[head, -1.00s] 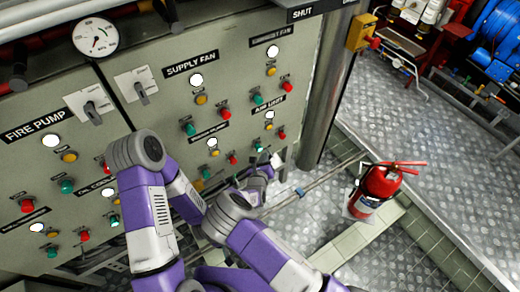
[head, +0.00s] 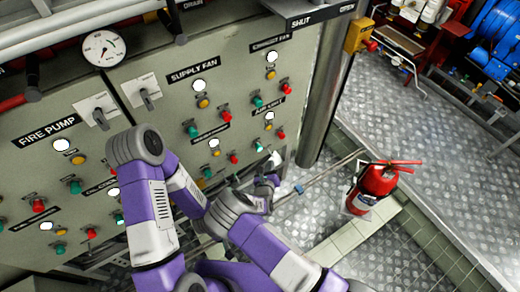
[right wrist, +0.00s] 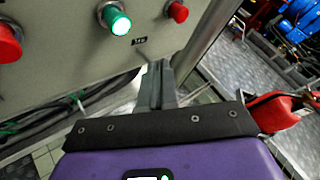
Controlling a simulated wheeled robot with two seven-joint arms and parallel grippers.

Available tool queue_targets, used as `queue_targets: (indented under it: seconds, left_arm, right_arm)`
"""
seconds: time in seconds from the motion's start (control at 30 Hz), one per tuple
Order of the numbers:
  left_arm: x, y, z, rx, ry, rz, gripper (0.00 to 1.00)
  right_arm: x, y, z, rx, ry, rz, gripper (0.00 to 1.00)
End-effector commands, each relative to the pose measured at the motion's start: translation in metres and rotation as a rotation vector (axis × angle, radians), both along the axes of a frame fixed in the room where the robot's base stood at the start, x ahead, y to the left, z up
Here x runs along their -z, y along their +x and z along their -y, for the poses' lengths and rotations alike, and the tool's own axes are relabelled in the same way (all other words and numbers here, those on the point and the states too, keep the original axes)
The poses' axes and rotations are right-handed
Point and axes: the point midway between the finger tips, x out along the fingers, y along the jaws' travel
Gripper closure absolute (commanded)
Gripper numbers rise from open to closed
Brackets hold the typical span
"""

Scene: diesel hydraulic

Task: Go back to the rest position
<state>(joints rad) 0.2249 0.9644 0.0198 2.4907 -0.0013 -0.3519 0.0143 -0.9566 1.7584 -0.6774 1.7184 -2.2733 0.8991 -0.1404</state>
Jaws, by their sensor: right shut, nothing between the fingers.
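My right gripper (head: 276,162) is in front of the lower right part of the grey-green control panel (head: 240,88) in the head view, partly hidden by my own purple and white arm. In the right wrist view, the right gripper's fingers (right wrist: 157,76) are together with nothing between them. They point toward the panel's lower edge, below a lit green button (right wrist: 117,21). I cannot tell the exact gap to the panel. My left gripper does not show.
The panel carries switches, buttons and a round gauge (head: 104,48). A metal post (head: 322,105) stands at its right edge. A red fire extinguisher (head: 372,187) stands on the floor to the right. Metal floor plates (head: 425,115) beyond it look clear.

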Motion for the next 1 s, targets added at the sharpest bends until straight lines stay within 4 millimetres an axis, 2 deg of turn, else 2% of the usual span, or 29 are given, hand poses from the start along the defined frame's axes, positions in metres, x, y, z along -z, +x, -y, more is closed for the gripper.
queue_targets:
  seconds: [0.4,0.47,0.57,0.67,0.7,0.77,0.8,0.9,1.0]
  left_arm:
    - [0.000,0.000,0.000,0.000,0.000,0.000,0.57]
    - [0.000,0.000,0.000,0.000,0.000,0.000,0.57]
    - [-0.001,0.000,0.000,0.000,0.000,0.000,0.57]
    - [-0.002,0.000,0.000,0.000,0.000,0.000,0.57]
    - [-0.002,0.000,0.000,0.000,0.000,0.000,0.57]
    - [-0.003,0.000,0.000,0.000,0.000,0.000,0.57]
    - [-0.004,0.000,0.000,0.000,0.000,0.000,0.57]
    - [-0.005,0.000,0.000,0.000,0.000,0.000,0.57]
    - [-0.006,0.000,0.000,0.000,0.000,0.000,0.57]
  right_arm:
    - [0.001,0.000,0.003,0.014,0.005,-0.005,1.00]
    - [0.003,-0.003,0.014,0.056,0.021,-0.019,1.00]
    - [0.015,-0.016,0.052,0.216,0.079,-0.075,1.00]
    - [0.035,-0.050,0.106,0.486,0.189,-0.166,1.00]
    - [0.044,-0.070,0.127,0.616,0.246,-0.208,1.00]
    - [0.058,-0.106,0.153,0.821,0.337,-0.274,1.00]
    - [0.067,-0.133,0.166,0.963,0.405,-0.315,1.00]
    - [0.082,-0.199,0.179,1.315,0.586,-0.403,1.00]
    - [0.087,-0.256,0.169,1.654,0.779,-0.460,1.00]
